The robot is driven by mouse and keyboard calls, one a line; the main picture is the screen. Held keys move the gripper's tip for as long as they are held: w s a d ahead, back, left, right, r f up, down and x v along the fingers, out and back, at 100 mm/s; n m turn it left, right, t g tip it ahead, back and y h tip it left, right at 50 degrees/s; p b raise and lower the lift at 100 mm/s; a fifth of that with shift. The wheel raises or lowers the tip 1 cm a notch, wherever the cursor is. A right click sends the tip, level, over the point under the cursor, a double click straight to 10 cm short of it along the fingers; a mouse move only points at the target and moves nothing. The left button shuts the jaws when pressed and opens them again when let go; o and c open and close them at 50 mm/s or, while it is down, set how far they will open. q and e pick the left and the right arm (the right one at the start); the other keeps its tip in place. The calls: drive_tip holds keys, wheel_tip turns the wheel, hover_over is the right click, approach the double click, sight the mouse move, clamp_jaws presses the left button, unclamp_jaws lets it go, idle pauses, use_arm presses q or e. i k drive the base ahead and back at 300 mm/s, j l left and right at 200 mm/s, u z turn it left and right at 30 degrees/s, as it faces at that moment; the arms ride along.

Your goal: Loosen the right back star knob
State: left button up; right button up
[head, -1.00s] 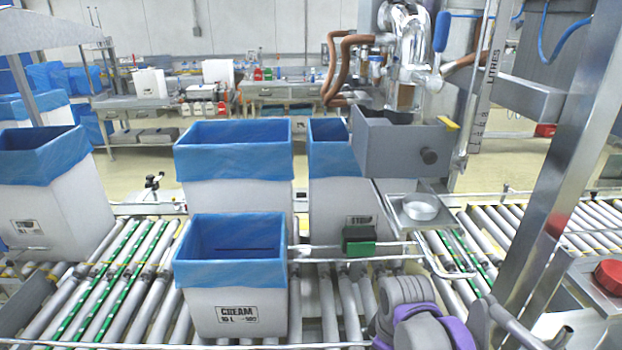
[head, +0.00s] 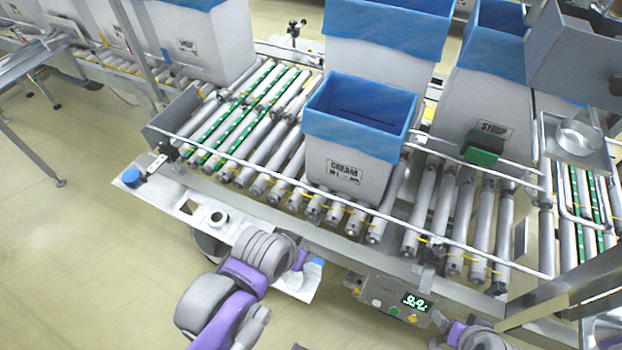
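A small black knob-like fitting (head: 296,28) stands on a post at the back rail, left of the tall back box. A dark clamp (head: 168,150) sits at the left end of the front guide rail (head: 300,180). I cannot make out a star shape on either, and cannot tell which is the right back star knob. My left arm's grey and purple links show at the bottom, in front of the conveyor; its fingertips are not visible. Only a small part of my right arm shows at the bottom right edge, with no fingers in view.
A blue-lined CREAM box (head: 345,165) stands on the rollers. Larger lined boxes (head: 390,45) stand behind it. A white shelf (head: 225,235) and a control panel with lit display (head: 392,300) front the conveyor. Floor at the left (head: 90,240) is open.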

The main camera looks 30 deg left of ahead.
sight(165, 143)
drive_tip(key=u, duration=2.1)
drive_tip(key=i+j, duration=0.25)
drive_tip(key=i, duration=0.2)
drive_tip(key=i+j+z, duration=0.1)
drive_tip(key=i+j, duration=0.15)
drive_tip(key=i, duration=0.2)
drive_tip(key=i+j, duration=0.25)
drive_tip(key=i, duration=0.2)
drive_tip(key=z, duration=0.05)
